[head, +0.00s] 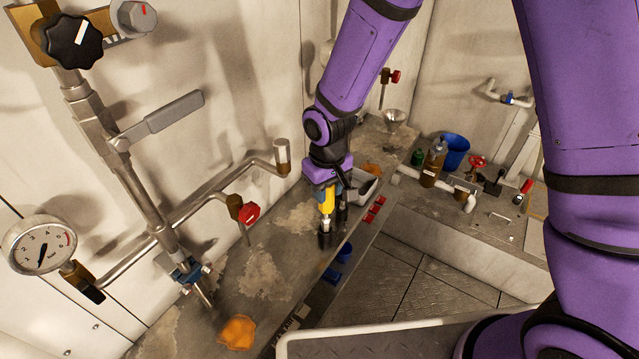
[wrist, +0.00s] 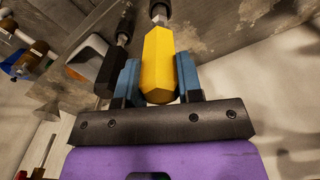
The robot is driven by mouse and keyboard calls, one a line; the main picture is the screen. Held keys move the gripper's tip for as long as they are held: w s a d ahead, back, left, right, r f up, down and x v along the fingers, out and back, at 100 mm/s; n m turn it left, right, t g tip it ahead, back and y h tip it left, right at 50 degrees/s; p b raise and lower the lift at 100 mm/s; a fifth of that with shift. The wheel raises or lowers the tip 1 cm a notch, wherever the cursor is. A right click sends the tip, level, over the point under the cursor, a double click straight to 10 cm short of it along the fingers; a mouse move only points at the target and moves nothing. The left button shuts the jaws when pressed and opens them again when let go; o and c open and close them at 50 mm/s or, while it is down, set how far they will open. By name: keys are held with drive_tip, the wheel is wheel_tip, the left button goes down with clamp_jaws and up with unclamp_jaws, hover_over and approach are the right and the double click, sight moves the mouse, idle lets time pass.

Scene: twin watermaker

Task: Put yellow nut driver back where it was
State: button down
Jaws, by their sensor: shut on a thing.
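The yellow nut driver (head: 327,203) is in my gripper, its handle up and its shaft pointing down at the narrow bench ledge. In the wrist view, the yellow handle (wrist: 159,62) sits between the two blue fingers of my gripper (wrist: 158,82), which is shut on it. The metal shaft (wrist: 158,12) runs away from the handle toward the bench. A black-handled tool (wrist: 112,66) stands close beside the left finger in the wrist view. I cannot tell whether the nut driver's tip is seated in a holder.
The worn ledge (head: 265,275) runs along the wall, with an orange cloth (head: 237,332) in front. A pale tray (head: 364,185) is behind my gripper. Red items (head: 375,208) line the ledge edge. A red-handled valve (head: 248,213) and pipes stand left. A brown bottle (head: 434,165) and blue bucket (head: 456,150) stand farther right.

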drive_tip(key=shift+w+f, duration=0.1)
drive_tip(key=shift+f, duration=1.6)
drive_tip(key=c, duration=0.8)
unclamp_jaws()
wheel_tip(320, 180, up, 12)
